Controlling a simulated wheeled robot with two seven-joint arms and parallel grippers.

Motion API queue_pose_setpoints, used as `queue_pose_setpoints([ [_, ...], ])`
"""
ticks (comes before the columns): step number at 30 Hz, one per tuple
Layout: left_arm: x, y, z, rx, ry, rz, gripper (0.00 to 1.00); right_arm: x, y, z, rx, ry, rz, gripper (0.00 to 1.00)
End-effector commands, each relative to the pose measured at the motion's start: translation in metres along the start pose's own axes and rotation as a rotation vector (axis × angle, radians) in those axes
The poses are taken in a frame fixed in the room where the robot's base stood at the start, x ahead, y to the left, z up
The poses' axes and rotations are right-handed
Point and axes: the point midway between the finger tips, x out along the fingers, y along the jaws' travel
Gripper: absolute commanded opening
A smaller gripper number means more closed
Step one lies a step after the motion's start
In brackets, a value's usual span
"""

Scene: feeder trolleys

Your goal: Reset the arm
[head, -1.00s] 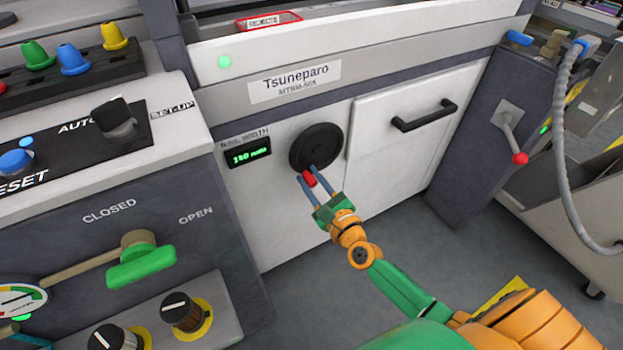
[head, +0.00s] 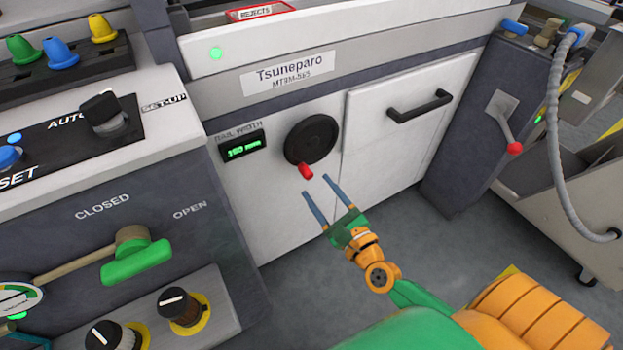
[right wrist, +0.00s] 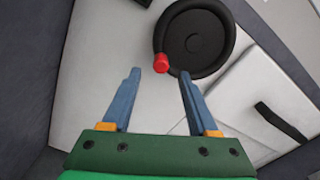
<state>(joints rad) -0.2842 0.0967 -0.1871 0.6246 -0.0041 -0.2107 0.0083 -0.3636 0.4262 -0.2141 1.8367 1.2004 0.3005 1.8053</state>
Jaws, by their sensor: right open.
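My right gripper (head: 315,189) is open and empty in the head view, its blue fingers apart just below the black handwheel (head: 311,139) on the white machine front. The handwheel's red knob (head: 306,171) sits at the wheel's lower edge, clear of the fingertips. In the right wrist view the gripper (right wrist: 159,72) points at the wheel (right wrist: 195,42), and the red knob (right wrist: 162,63) shows just past the fingertips. My right arm reaches in from the lower right. My left gripper is not in view.
The rail width display (head: 243,147) is left of the wheel, and a white door with a black handle (head: 420,106) is right. A green-handled lever (head: 137,262) is on the left panel. A red-knobbed lever (head: 514,148) and grey hose (head: 553,130) are at right. Floor below is clear.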

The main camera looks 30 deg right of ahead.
Motion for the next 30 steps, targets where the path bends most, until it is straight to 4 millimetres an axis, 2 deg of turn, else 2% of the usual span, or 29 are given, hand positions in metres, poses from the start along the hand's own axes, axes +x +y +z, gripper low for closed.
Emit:
queue_pose_setpoints([
  [3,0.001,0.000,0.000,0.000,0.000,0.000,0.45,-0.006,0.000,0.000,-0.001,0.000,0.001,0.59],
  [14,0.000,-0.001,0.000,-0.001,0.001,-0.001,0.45,-0.006,0.000,0.000,-0.002,0.000,0.000,0.59],
  [16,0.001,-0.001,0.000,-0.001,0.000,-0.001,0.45,-0.007,0.005,-0.010,-0.070,0.023,0.015,0.59],
  [17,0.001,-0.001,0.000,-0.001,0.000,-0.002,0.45,-0.008,0.010,-0.021,-0.146,0.047,0.032,0.59],
  [20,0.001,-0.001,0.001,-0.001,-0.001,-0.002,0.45,-0.024,0.043,-0.090,-0.600,0.175,0.191,0.59],
  [21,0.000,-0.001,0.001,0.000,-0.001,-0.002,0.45,-0.038,0.062,-0.125,-0.826,0.223,0.305,0.59],
  [23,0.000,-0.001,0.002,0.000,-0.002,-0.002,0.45,-0.066,0.088,-0.172,-1.137,0.260,0.505,0.59],
  [24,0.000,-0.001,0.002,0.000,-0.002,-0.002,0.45,-0.087,0.103,-0.199,-1.313,0.258,0.643,0.59],
  [27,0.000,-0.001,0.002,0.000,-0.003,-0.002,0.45,-0.143,0.135,-0.250,-1.652,0.185,0.979,0.59],
  [30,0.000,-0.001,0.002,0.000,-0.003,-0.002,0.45,-0.198,0.157,-0.283,-1.885,0.031,1.287,0.59],
])
